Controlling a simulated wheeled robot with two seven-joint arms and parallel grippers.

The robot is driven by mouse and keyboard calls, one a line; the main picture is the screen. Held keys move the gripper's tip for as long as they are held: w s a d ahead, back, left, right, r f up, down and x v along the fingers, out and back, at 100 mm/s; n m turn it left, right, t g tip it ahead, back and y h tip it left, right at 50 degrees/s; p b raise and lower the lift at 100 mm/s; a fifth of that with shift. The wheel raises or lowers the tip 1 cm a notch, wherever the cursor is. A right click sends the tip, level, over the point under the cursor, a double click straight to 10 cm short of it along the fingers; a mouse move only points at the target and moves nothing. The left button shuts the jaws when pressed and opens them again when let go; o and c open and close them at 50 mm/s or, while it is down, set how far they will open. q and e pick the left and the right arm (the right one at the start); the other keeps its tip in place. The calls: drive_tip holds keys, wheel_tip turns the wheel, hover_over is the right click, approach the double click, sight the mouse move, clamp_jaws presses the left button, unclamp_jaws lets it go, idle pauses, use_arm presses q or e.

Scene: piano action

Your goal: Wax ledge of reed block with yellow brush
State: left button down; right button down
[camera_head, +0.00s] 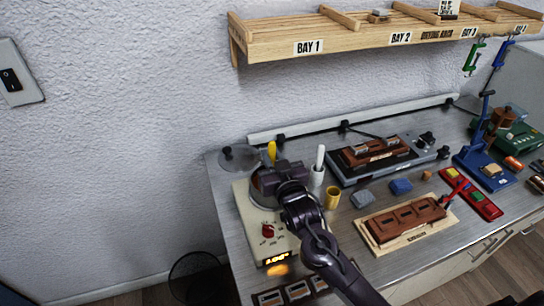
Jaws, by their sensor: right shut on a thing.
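My right gripper (279,178) is shut on the yellow brush (272,152), whose handle sticks up above the jaws. The gripper is over the round pot on the cream heater (250,222), which has a red knob and a lit display. The brush's lower end is hidden by the gripper, so I cannot tell if it touches the pot's contents. A brown block with recesses (404,221) lies on a pale wooden board at the front. Another brown block (369,149) sits in a dark fixture behind. I cannot tell which is the reed block. My left gripper is not in view.
A white-handled tool (320,160) stands in a holder beside a yellow cup (332,197). Grey (362,200) and blue (401,187) pieces lie mid-bench. A red tray (470,194) and blue stand (484,165) are at the right. A wooden shelf (385,34) hangs above.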

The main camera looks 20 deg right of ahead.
sight(272, 142)
drive_tip(key=shift+f, duration=0.5)
idle(0.7)
wheel_tip(272, 142, up, 7)
drive_tip(key=p, duration=0.6)
drive_tip(key=shift+r, duration=0.15)
idle(0.4)
idle(0.3)
